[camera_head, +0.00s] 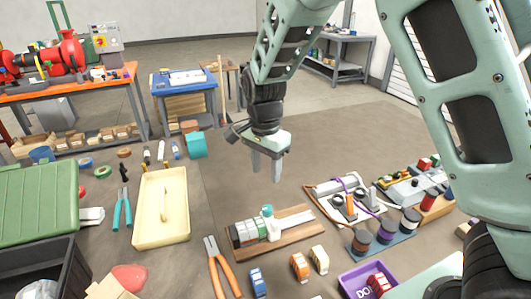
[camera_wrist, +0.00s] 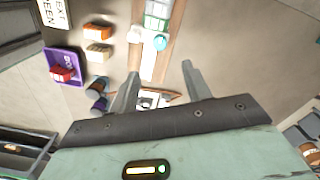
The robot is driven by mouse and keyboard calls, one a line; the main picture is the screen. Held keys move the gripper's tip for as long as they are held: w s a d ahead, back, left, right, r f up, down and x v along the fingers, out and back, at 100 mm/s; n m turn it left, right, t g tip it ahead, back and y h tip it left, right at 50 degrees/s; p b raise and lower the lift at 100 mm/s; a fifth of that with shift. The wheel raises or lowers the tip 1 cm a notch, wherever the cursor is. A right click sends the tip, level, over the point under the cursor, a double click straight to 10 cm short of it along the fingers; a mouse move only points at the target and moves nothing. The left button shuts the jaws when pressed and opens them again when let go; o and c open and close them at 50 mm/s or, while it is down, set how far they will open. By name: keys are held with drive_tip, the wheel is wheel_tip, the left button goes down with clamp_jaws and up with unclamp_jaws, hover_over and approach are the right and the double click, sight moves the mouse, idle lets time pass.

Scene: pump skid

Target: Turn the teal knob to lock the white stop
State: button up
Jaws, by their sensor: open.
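The teal knob (camera_head: 267,210) sits on the white stop (camera_head: 273,229) on a rail on a wooden board (camera_head: 305,217). In the wrist view the knob (camera_wrist: 160,43) and the white stop (camera_wrist: 135,33) are near the top, beyond the fingertips. My gripper (camera_head: 266,170) is open and empty, pointing down, above and behind the board and apart from the knob. In the wrist view its fingers (camera_wrist: 160,72) are spread with nothing between them but the view of the rail and floor.
Orange-handled pliers (camera_head: 221,268) lie left of the board. A cream tray (camera_head: 160,207) is further left. A purple bin (camera_head: 367,278), wire spools (camera_head: 386,231) and a cable board (camera_head: 347,196) are to the right. Small orange and cream blocks (camera_head: 300,267) stand in front. Floor behind the board is clear.

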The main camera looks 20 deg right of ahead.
drive_tip(key=shift+w+r, duration=0.1)
drive_tip(key=shift+r, duration=2.25)
drive_tip(key=s+a+n, duration=0.3)
drive_tip(key=s+n, duration=0.7)
drive_tip(key=s, duration=0.3)
drive_tip(key=s+a+r+n, duration=0.1)
drive_tip(key=s+a+n, duration=0.2)
drive_tip(key=s+n, duration=0.7)
drive_tip(key=s, duration=0.4)
drive_tip(key=shift+s+a+y, duration=0.15)
drive_tip(key=shift+s+y, duration=0.05)
drive_tip(key=shift+y, duration=0.2)
drive_tip(key=shift+r, duration=0.1)
